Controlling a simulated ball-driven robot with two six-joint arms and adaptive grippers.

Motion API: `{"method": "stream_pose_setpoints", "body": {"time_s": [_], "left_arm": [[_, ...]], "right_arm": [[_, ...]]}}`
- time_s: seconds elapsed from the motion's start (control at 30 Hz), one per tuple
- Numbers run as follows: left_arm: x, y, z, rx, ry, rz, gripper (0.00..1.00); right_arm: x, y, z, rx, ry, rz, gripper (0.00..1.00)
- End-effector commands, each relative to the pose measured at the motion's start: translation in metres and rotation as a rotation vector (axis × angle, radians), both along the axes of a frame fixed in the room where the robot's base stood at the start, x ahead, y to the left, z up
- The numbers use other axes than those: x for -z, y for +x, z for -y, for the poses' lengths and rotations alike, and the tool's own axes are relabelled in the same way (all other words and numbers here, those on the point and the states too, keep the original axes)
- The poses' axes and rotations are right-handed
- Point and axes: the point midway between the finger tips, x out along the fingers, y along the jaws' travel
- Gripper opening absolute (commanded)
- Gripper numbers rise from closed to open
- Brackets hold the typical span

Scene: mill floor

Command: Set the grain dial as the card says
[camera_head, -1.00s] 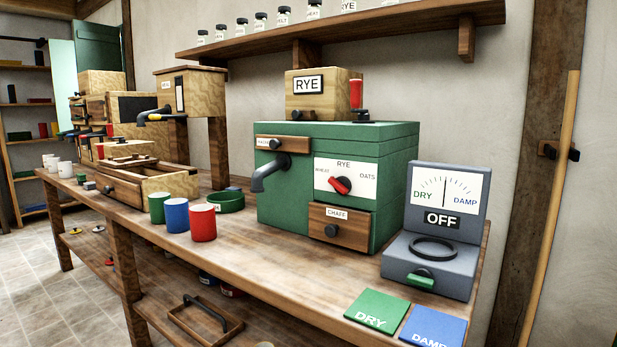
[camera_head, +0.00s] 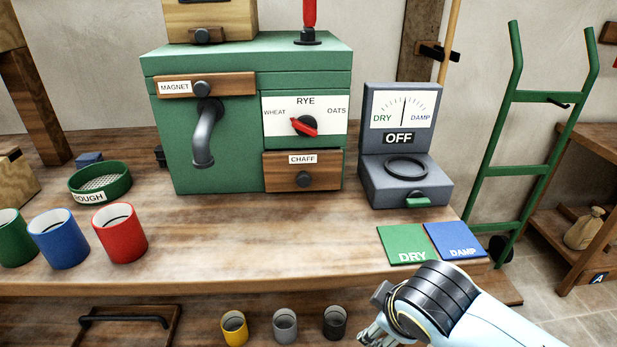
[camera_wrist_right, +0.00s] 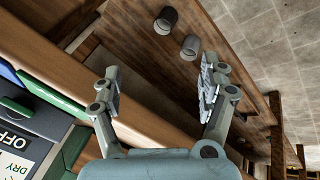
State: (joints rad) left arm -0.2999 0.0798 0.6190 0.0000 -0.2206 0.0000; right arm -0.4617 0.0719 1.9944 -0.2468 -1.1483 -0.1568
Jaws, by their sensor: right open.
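The grain dial (camera_head: 304,126) is a red bar on a dark knob. It sits on a white plate (camera_head: 278,128) marked WHEAT at left, RYE at top and OATS at right, on the front of the green mill (camera_head: 225,105). The red bar slants from upper left to lower right; I cannot tell which end points. No grain card shows now. My right gripper (camera_head: 375,338) is at the bottom of the head view, in front of the bench and well below the dial. In the right wrist view (camera_wrist_right: 160,85) its fingers are apart and empty. My left gripper is out of view.
A CHAFF drawer (camera_head: 303,172) lies below the dial, and a grey spout (camera_head: 206,135) to its left. A grey meter (camera_head: 405,150) reading OFF stands right. DRY (camera_head: 403,242) and DAMP (camera_head: 456,238) mats lie in front. Cups, including a red one (camera_head: 119,232), stand left.

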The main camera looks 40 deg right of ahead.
Motion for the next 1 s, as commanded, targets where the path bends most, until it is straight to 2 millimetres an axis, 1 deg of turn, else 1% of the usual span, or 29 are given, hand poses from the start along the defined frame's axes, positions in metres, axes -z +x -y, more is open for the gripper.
{"method": "stream_pose_setpoints", "body": {"time_s": [0.03, 0.07, 0.13, 0.2, 0.27, 0.4, 0.47, 0.57, 0.67, 0.7, 0.77, 0.8, 0.9, 1.0], "left_arm": [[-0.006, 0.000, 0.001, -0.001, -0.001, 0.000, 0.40], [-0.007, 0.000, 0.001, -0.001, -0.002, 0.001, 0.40], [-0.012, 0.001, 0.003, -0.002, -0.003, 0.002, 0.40], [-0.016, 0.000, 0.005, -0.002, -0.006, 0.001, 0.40], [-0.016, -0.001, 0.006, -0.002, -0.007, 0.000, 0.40], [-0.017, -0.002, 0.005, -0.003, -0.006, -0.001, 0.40], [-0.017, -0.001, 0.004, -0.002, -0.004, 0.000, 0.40], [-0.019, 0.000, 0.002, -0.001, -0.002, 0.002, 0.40], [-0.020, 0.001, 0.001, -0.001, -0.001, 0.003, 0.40], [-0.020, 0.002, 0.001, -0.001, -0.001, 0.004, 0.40], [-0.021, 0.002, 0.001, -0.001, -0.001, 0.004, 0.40], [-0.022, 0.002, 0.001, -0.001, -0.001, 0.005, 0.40], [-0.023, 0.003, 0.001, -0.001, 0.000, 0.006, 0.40], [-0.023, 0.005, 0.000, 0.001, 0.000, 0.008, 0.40]], "right_arm": [[-0.022, 0.003, 0.001, 0.000, -0.011, 0.015, 0.77], [-0.033, 0.005, 0.002, -0.001, -0.020, 0.023, 0.77], [-0.063, 0.010, 0.006, -0.008, -0.060, 0.048, 0.77], [-0.088, 0.022, 0.016, -0.043, -0.151, 0.077, 0.77], [-0.098, 0.033, 0.026, -0.082, -0.242, 0.094, 0.77], [-0.117, 0.062, 0.044, -0.204, -0.482, 0.112, 0.77], [-0.126, 0.076, 0.049, -0.267, -0.596, 0.111, 0.77], [-0.145, 0.102, 0.053, -0.392, -0.811, 0.093, 0.77], [-0.167, 0.131, 0.048, -0.540, -1.052, 0.048, 0.77], [-0.176, 0.144, 0.043, -0.606, -1.156, 0.024, 0.77], [-0.189, 0.162, 0.032, -0.711, -1.312, -0.022, 0.77], [-0.196, 0.174, 0.023, -0.778, -1.408, -0.054, 0.77], [-0.208, 0.195, 0.003, -0.908, -1.594, -0.126, 0.77], [-0.213, 0.207, -0.008, -0.980, -1.694, -0.171, 0.77]]}}
